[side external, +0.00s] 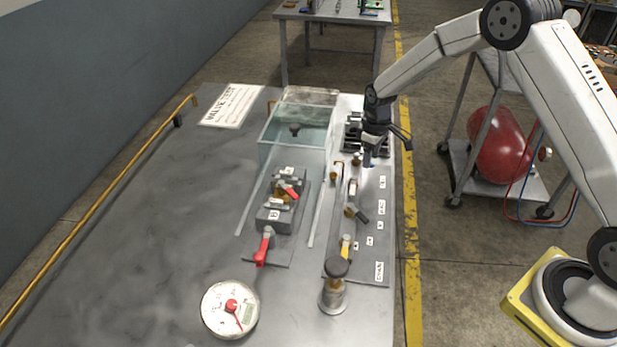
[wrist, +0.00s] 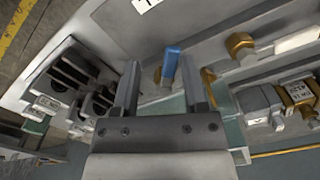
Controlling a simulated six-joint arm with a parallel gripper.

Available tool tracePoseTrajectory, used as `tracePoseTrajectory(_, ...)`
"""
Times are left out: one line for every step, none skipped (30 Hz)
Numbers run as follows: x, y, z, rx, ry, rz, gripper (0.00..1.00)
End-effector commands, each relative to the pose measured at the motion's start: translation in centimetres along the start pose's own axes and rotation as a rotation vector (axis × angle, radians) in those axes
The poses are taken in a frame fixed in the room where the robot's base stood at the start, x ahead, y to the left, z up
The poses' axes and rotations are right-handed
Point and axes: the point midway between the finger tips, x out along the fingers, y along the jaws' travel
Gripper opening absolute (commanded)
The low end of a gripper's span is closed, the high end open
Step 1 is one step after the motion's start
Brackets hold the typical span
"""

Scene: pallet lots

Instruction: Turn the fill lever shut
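A short blue-handled lever (wrist: 170,65) shows in the wrist view between the two fingers of my gripper (wrist: 161,66), with gaps on both sides. In the side view my gripper (side external: 368,157) points down at the far end of the grey valve panel (side external: 373,244). Other levers on this panel have a black handle (side external: 362,215) and a yellow handle (side external: 346,246). The panel labels are too small to read, so I cannot tell which lever is marked fill. My gripper is open and holds nothing.
A glass tank (side external: 297,135) stands left of my gripper. A valve block (side external: 280,218) with red levers, a round gauge (side external: 230,309) and a black-knobbed post (side external: 335,284) are nearer. A dark slotted rack (wrist: 70,82) is beside my gripper. The table's left is clear.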

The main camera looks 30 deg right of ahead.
Motion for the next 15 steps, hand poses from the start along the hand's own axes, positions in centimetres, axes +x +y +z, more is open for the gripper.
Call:
tracePoseTrajectory(0.0, 0.2, 0.0, -0.028, 0.000, 0.000, 0.55)
tracePoseTrajectory(0.0, 0.3, 0.0, -0.046, 0.000, 0.000, 0.55)
tracePoseTrajectory(0.0, 0.4, 0.0, -0.071, 0.001, 0.001, 0.55)
tracePoseTrajectory(0.0, 0.4, 0.0, -0.089, 0.001, 0.001, 0.55)
tracePoseTrajectory(0.0, 0.5, -0.1, -0.107, 0.001, 0.001, 0.55)
tracePoseTrajectory(0.0, 0.6, -0.1, -0.132, 0.001, 0.001, 0.55)
tracePoseTrajectory(0.0, 0.7, -0.1, -0.150, 0.001, 0.001, 0.55)
tracePoseTrajectory(0.0, 0.8, -0.1, -0.168, 0.001, 0.001, 0.55)
tracePoseTrajectory(0.0, 0.8, -0.1, -0.193, 0.001, 0.001, 0.55)
tracePoseTrajectory(0.0, 0.9, -0.1, -0.212, 0.001, 0.001, 0.55)
tracePoseTrajectory(0.0, 1.0, -0.1, -0.229, 0.001, 0.001, 0.55)
tracePoseTrajectory(0.0, 1.1, -0.1, -0.254, 0.001, 0.001, 0.55)
tracePoseTrajectory(0.0, 1.1, -0.2, -0.273, 0.001, 0.001, 0.55)
tracePoseTrajectory(0.0, 1.2, -0.2, -0.291, 0.001, 0.001, 0.55)
tracePoseTrajectory(0.0, 1.3, -0.2, -0.315, 0.001, 0.001, 0.55)
